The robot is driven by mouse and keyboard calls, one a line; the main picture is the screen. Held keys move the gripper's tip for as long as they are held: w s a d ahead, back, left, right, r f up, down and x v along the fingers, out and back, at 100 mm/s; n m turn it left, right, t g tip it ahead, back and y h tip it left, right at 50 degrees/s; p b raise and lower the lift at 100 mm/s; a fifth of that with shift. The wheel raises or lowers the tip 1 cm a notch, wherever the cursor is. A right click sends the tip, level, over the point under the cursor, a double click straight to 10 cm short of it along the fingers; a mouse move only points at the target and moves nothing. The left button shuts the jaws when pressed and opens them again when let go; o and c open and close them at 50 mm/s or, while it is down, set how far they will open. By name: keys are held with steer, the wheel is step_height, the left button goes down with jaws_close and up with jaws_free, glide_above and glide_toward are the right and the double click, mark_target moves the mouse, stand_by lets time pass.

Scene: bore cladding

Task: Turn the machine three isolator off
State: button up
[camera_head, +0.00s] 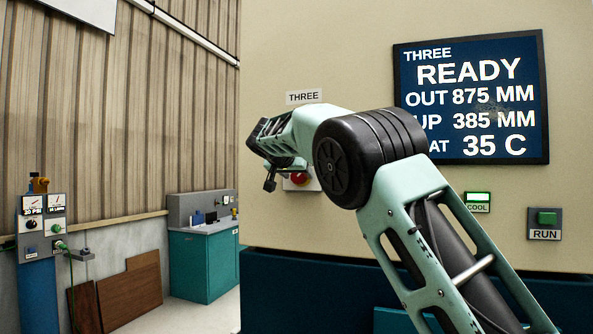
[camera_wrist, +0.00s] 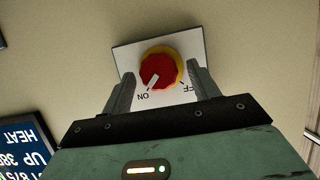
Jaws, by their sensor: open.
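The machine three isolator is a red knob (camera_wrist: 160,70) on a yellow ring, set on a pale plate (camera_wrist: 125,58). In the wrist view the plate's lettering is upside down, and the white pointer mark on the knob points toward ON; OFF is at the right, partly covered by a finger. My gripper (camera_wrist: 160,78) is open, with one finger on each side of the knob; I cannot tell whether they touch it. In the head view the red knob (camera_head: 298,178) shows partly below my wrist, under the THREE label (camera_head: 304,97).
The machine's display (camera_head: 470,97) reads THREE, READY, 35 C. A lit COOL indicator (camera_head: 477,202) and a green RUN button (camera_head: 546,218) are at the right. A teal cabinet (camera_head: 203,265) and a gauge panel (camera_head: 43,226) stand at the left.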

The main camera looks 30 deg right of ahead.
steer(key=shift+f, duration=0.1)
steer(key=c, duration=1)
steer(key=shift+o, duration=0.2)
steer(key=shift+w, duration=0.1)
steer(key=n+g+h+p, duration=0.1)
steer(key=n, duration=0.2)
steer(key=n+g+h+p, duration=0.1)
steer(key=n+h, duration=0.1)
steer(key=n, duration=0.1)
steer(key=n+g+h+p, duration=0.1)
steer(key=n, duration=0.3)
steer(key=shift+w+a+f+g+h, duration=0.3)
steer(key=shift+w+a+f+h, duration=0.05)
steer(key=shift+w+h, duration=0.05)
steer(key=shift+f+n+h, duration=0.15)
steer(key=shift+n+h, duration=0.75)
steer(key=shift+n, duration=0.8)
